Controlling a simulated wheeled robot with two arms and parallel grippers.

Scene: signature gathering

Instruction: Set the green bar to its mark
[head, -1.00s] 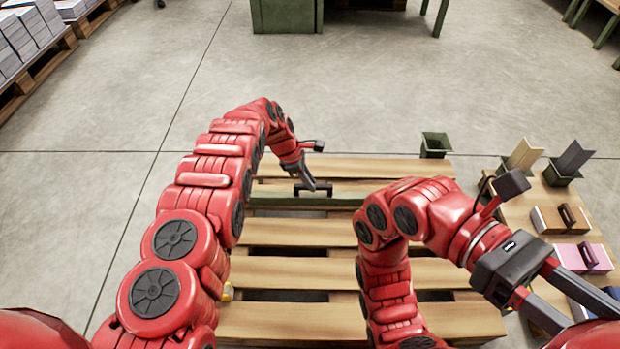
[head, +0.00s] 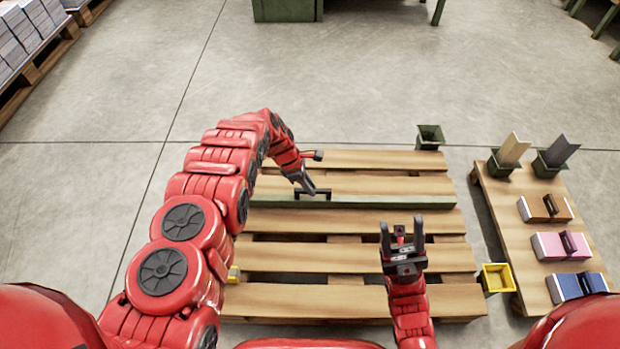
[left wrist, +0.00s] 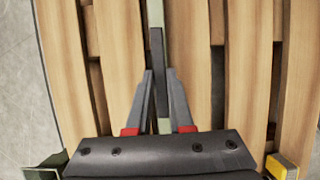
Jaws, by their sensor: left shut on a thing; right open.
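The green bar (head: 390,202) lies across the wooden pallet, left to right in the head view, with a dark handle (head: 325,193) on its top. My left gripper (head: 308,190) is shut on the handle. In the left wrist view the bar (left wrist: 157,45) runs away between the fingertips (left wrist: 159,73). The bar's left end is hidden behind my left arm. I cannot tell if it touches the slats. My right gripper (head: 402,228) is open and empty over the pallet, on the near side of the bar. No mark for the bar is clearly visible.
The pallet (head: 350,297) has gaps between slats. A green bin (head: 430,137) is at its far right corner, a yellow box (head: 497,278) at its right edge. A low table (head: 505,217) at right holds green holders and brown, pink and blue blocks.

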